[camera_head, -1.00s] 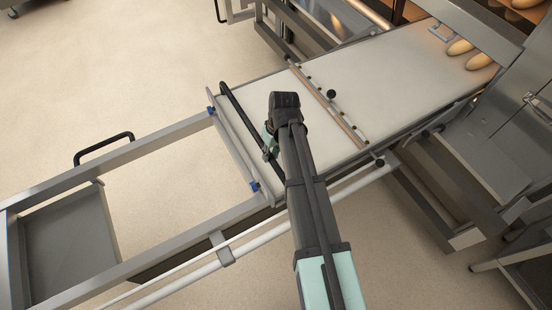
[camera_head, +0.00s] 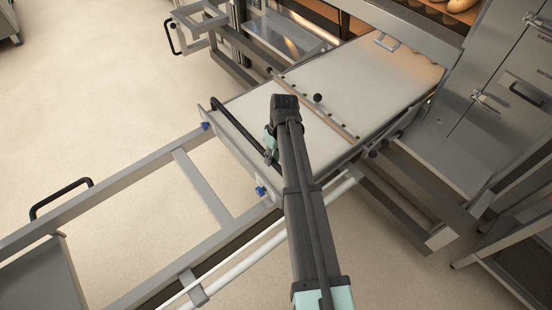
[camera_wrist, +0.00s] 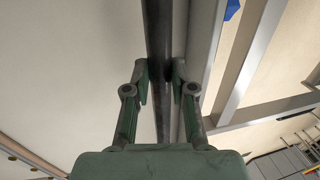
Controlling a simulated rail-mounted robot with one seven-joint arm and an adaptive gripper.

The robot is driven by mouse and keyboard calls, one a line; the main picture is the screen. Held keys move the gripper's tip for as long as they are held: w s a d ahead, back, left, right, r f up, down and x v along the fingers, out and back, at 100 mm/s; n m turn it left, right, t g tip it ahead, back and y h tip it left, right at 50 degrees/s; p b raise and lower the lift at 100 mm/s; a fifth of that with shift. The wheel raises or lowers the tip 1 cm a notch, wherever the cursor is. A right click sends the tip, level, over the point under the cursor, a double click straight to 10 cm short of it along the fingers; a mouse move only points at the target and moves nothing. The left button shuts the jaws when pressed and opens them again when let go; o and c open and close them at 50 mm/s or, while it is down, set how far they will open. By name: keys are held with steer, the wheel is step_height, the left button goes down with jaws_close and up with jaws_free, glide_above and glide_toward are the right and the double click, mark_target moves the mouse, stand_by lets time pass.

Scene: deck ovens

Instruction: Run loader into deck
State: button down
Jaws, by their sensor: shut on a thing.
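The loader (camera_head: 360,85) is a long, flat, pale belt in a metal frame. Its far end reaches under the steel oven front at the upper right. A black handle bar (camera_head: 236,128) crosses its near end. My gripper (camera_head: 270,150) is shut on this bar right of its middle, partly hidden by my arm. In the wrist view, the green-grey fingers (camera_wrist: 160,75) sit on either side of the dark bar (camera_wrist: 158,30). Loaves (camera_head: 458,5) show at the top edge. No loaves show on the visible belt.
The loader's rail frame (camera_head: 200,190) extends lower left over bare floor (camera_head: 90,110). A steel cabinet (camera_head: 500,110) with latches stands close on the right. Blue stops (camera_head: 261,190) sit on the frame.

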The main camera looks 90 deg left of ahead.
steer(key=shift+w+a, duration=0.15)
steer(key=shift+a, duration=0.1)
steer(key=c, duration=1)
jaws_free()
steer(key=shift+w, duration=0.15)
steer(key=shift+r, duration=0.2)
steer(key=v, duration=1.1)
steer(key=shift+r, duration=0.3)
